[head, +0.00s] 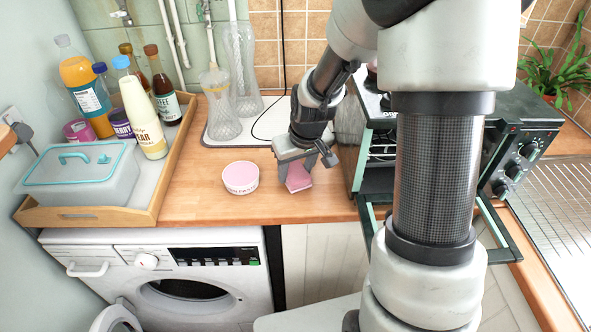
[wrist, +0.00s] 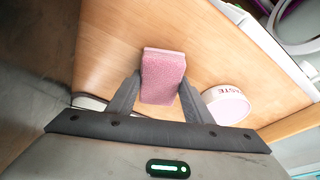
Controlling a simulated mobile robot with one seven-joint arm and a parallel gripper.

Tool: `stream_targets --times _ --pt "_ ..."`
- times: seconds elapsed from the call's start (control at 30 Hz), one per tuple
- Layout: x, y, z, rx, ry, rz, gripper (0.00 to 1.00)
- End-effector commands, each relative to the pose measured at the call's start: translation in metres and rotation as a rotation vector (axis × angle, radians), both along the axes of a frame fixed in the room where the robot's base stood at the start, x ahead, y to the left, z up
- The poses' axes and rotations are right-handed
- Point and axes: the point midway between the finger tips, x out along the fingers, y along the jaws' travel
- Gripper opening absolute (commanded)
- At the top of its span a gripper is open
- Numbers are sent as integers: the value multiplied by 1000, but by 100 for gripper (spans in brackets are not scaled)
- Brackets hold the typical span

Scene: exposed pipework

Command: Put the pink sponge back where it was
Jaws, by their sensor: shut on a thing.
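The pink sponge (head: 298,178) is between the fingers of my gripper (head: 296,170) in the head view, over the wooden counter to the right of a round pink tub (head: 240,178). In the wrist view the sponge (wrist: 162,78) sits between the two dark fingers of my gripper (wrist: 160,98), which are shut on it. Its far end sticks out past the fingertips. I cannot tell whether the sponge touches the counter.
A toaster oven (head: 520,140) with its door open stands right of my gripper. A wooden tray (head: 90,214) holds several bottles and a lidded box (head: 80,178) at left. Glass vases (head: 222,110) stand behind. The counter between tray and tub (head: 190,165) is clear.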

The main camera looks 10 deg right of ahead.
Motion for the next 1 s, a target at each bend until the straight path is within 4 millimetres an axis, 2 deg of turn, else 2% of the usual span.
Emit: stream_targets --times 0.1,0.13,0.23,0.5,0.63,0.77,1.0 --pt "0 0 -4 0 0 0 28" --pt "0 0 -4 0 0 0 48" --pt "0 0 -3 0 0 0 65" --pt "0 0 -2 0 0 0 65" --pt "-1 0 5 0 -1 -1 65" --pt "-6 -1 25 0 -4 -1 65" --pt "-22 -5 76 -1 -4 -1 65"
